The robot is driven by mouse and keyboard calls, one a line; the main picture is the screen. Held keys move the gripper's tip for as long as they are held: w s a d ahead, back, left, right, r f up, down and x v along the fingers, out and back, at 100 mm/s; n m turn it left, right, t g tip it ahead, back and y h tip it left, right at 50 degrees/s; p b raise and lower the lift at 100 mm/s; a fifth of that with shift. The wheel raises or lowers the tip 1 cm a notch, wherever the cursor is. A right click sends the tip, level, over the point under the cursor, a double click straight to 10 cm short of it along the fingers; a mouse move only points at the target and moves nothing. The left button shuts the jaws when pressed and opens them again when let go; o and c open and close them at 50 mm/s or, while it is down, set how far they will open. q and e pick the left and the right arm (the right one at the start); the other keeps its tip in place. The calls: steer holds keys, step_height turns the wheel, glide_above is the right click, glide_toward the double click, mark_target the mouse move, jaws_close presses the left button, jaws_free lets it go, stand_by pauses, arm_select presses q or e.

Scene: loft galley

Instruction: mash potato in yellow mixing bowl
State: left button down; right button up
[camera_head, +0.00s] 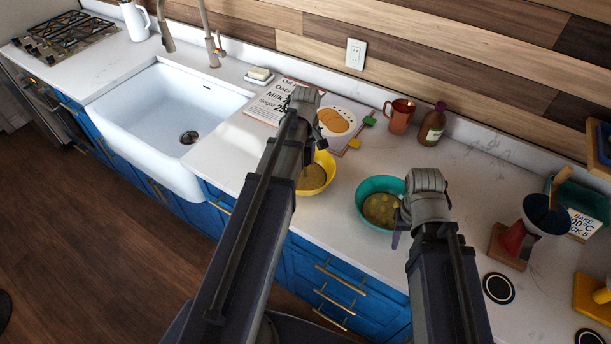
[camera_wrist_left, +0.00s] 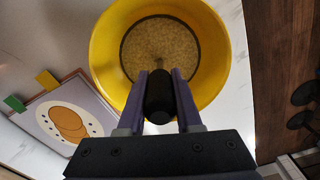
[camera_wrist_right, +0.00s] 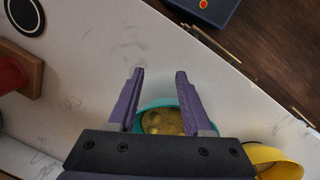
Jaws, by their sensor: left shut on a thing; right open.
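The yellow mixing bowl (camera_head: 326,172) stands on the counter, partly hidden behind my left arm. In the left wrist view the yellow bowl (camera_wrist_left: 103,62) holds a flat tan, grainy mass (camera_wrist_left: 160,48). My left gripper (camera_wrist_left: 160,90) is shut on a black handle (camera_wrist_left: 159,98) above the bowl; the tool's lower end is not clearly visible. A teal bowl (camera_head: 372,187) with yellow lumpy pieces (camera_head: 380,208) stands to the right. My right gripper (camera_wrist_right: 155,88) is open and empty beside and above the teal bowl (camera_wrist_right: 150,104).
A recipe book (camera_head: 340,118), a copper mug (camera_head: 399,115) and a brown bottle (camera_head: 432,125) stand behind the bowls. A sink (camera_head: 165,120) lies to the left. A red and white holder (camera_head: 520,236) on wood stands at right. The counter between is mostly clear.

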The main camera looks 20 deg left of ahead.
mark_target(306, 148)
arm_select(q)
steer(key=shift+s, duration=0.1)
steer(key=shift+r+p, duration=0.6)
steer(key=shift+p, duration=0.1)
steer(key=shift+r+p, duration=1.35)
step_height(306, 148, up, 7)
steer(key=p, duration=0.7)
